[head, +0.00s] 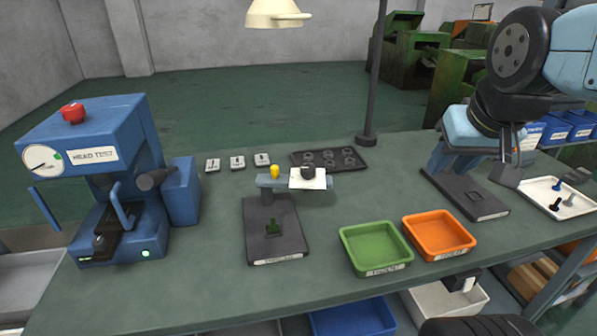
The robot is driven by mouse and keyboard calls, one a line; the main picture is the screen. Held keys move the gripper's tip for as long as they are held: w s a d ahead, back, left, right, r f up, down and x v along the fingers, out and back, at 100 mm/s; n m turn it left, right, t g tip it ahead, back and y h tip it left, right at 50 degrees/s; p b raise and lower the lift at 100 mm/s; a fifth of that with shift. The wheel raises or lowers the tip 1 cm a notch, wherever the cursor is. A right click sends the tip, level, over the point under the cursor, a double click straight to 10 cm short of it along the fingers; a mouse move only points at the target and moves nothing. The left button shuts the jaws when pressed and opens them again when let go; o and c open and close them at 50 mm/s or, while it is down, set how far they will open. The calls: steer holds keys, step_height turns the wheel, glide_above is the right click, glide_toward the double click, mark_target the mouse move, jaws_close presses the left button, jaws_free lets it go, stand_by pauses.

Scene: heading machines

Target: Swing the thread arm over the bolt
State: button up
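The thread stand has a dark base plate (290,240) with a white label on its front edge, in the middle of the bench. Its blue-grey thread arm (266,181) sits on a post above the back of the plate, pointing right, with a yellow knob and a white card and dark round part toward its right end. My gripper (508,172) hangs at the right, over the other stand, well away from the thread arm. Its finger gap is unclear.
A blue head test press (115,135) stands at left. Green (376,246) and orange (439,234) trays lie right of the thread stand. A second stand (465,192) and a white tray (570,207) with several bolts are at right. A thin pole (374,80) rises behind.

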steer(key=shift+o, duration=0.3)
steer(key=shift+o, duration=0.7)
steer(key=shift+w+a+r, duration=0.1)
steer(key=shift+w, duration=0.05)
steer(key=w+a+r+m+g, duration=0.2)
steer(key=w+a+r, duration=0.1)
steer(key=w+a, duration=0.3)
steer(key=m+g, duration=0.4)
steer(key=m, duration=0.3)
glide_above(274, 167)
step_height(274, 167, down, 4)
step_height(274, 167, down, 14)
steer(key=shift+w+r, duration=0.1)
steer(key=shift+r, duration=0.1)
jaws_close()
